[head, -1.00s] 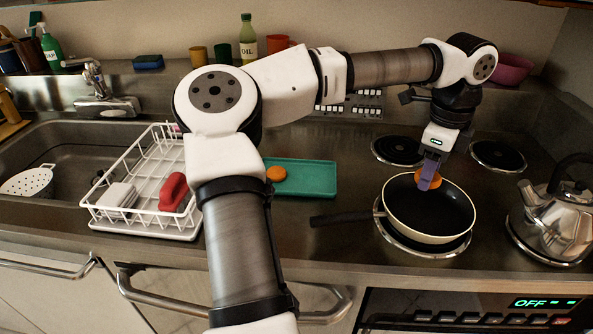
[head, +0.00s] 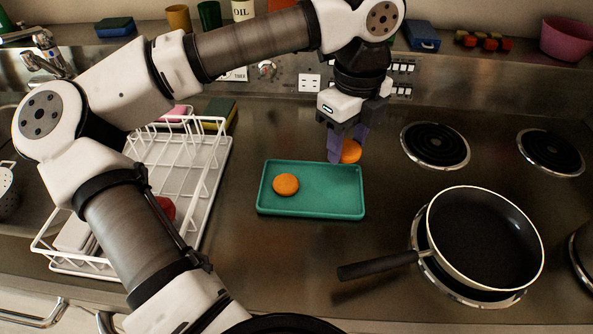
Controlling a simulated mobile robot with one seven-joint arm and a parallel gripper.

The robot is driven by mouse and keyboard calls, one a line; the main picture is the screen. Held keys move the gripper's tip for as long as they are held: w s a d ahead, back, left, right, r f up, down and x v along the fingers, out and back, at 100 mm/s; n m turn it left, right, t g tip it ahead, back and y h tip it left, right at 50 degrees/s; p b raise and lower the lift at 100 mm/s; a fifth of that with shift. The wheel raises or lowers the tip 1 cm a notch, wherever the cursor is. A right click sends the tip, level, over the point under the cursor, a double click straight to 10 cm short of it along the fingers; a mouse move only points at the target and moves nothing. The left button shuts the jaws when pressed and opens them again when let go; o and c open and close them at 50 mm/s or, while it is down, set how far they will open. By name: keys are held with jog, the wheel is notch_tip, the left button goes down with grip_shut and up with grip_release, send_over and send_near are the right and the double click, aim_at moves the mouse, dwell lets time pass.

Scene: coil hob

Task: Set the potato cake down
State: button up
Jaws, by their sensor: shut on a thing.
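My gripper (head: 346,148) is shut on an orange-brown potato cake (head: 351,152), which sticks out to the right of the purple fingers. It appears above the back right part of the teal tray (head: 330,207); the exact height is hard to tell. Another potato cake (head: 286,184) lies on the left part of the tray. The right part of the tray is bare. The frying pan (head: 487,238) sits empty on the front coil, its handle pointing left.
A white dish rack (head: 215,165) stands left of the tray. Two bare coils, a left one (head: 435,146) and a right one (head: 550,153), lie behind the pan. The counter between tray and pan is clear except for the pan handle (head: 377,265).

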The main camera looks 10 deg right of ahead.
jog(key=shift+a+f, duration=0.1)
jog(key=shift+a, duration=0.1)
jog(key=p, duration=0.1)
send_over(337, 191)
notch_tip(337, 191, down, 5)
jog(key=shift+f, duration=0.1)
jog(key=shift+f+p, duration=0.55)
jog(key=shift+f, duration=1.7)
jog(key=shift+f, duration=0.15)
jog(key=o, duration=1)
jog(key=shift+c, duration=0.2)
notch_tip(337, 191, up, 12)
jog(key=b, duration=0.2)
jog(key=shift+r+b, duration=0.2)
jog(key=shift+b, duration=0.15)
